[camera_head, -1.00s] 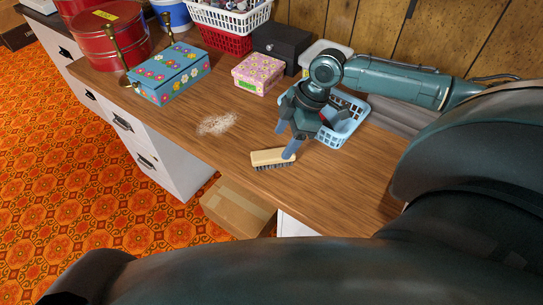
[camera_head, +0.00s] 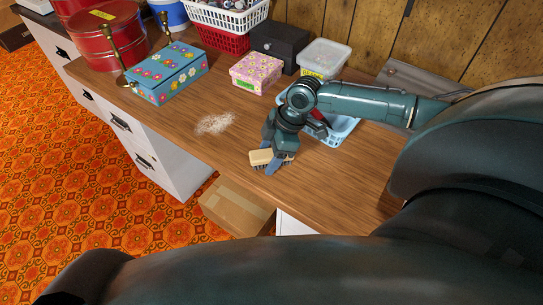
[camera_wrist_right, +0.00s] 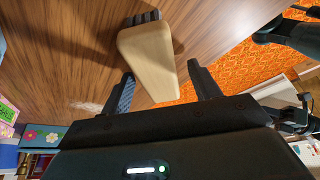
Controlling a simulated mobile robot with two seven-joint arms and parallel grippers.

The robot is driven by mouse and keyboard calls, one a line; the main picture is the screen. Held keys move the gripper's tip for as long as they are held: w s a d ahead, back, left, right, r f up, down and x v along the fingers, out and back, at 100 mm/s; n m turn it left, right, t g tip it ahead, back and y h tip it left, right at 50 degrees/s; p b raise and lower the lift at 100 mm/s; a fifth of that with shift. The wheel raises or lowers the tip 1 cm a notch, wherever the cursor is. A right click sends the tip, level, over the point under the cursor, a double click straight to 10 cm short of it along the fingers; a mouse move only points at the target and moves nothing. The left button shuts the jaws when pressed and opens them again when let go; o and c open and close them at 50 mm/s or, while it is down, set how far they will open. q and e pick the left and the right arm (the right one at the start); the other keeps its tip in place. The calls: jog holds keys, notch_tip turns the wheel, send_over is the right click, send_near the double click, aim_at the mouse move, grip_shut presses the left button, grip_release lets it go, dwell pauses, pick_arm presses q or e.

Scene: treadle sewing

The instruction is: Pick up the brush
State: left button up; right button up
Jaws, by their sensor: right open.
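The brush (camera_head: 261,157) has a pale wooden back and dark bristles. It lies on the wooden desk top near its front edge. My right gripper (camera_head: 271,158) is over the brush, with its fingers around it and one finger in front of it. In the right wrist view the brush (camera_wrist_right: 147,58) reaches in between the two open fingers of the right gripper (camera_wrist_right: 164,88), with room on both sides. Part of the brush is hidden by the gripper in the head view.
A blue basket (camera_head: 343,128) stands just behind my right gripper. A pale powdery patch (camera_head: 215,123) lies to the left. A cardboard box (camera_head: 236,205) is on the floor.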

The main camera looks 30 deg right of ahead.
jog(key=shift+f, duration=0.2)
dwell(0.4)
jog(key=c, duration=1.2)
jog(key=shift+o, duration=0.2)
jog(key=shift+r, duration=0.15)
notch_tip(320, 180, up, 10)
jog(key=shift+r+p, duration=0.1)
jog(key=shift+p, duration=0.2)
